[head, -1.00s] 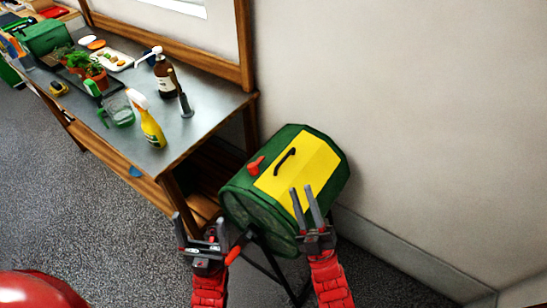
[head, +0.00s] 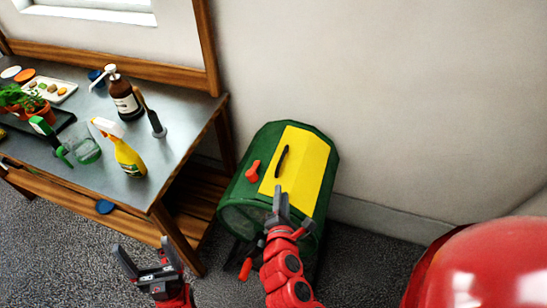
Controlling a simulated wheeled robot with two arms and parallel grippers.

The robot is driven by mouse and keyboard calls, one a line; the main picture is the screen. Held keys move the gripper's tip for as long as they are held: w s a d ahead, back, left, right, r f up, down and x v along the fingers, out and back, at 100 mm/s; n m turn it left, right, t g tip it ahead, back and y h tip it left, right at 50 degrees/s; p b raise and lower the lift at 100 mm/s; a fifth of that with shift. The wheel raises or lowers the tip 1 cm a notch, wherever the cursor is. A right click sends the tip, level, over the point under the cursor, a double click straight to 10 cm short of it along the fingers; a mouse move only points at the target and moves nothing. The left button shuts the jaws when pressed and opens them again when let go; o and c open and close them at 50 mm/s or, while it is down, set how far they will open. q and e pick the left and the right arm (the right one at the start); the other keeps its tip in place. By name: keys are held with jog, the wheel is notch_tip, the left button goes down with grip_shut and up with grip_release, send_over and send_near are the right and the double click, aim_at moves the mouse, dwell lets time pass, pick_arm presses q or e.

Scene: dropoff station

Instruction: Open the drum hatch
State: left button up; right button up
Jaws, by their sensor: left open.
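The green drum (head: 236,195) stands beside the table, against the wall, in the head view. Its yellow hatch (head: 309,165) lies flush with the drum top, closed. A black handle (head: 281,161) sits on the hatch and a red latch (head: 253,171) sits on the green part left of it. My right gripper (head: 280,194) is in front of the hatch's lower end, below the handle and apart from it. Its fingers overlap in this view, so their opening is unclear. My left gripper (head: 143,246) is open and empty, left of the drum and below the table's front corner.
The table (head: 180,120) holds a yellow spray bottle (head: 129,158), a brown pump bottle (head: 124,98), a glass watering can (head: 85,150) and potted plants (head: 37,107). The wall (head: 390,100) stands close behind the drum. Floor is free at the lower left.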

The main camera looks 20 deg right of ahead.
aim_at(282, 157)
jog(key=p+x, duration=0.3)
jog(key=x, duration=1.2)
jog(key=shift+w+d+f+p, duration=0.15)
jog(key=shift+w+f+p, duration=0.05)
jog(key=shift+w+p, duration=0.15)
jog(key=shift+w+d+f, duration=0.1)
jog(key=shift+w+f, duration=0.05)
jog(key=shift+w, duration=0.5)
grip_shut()
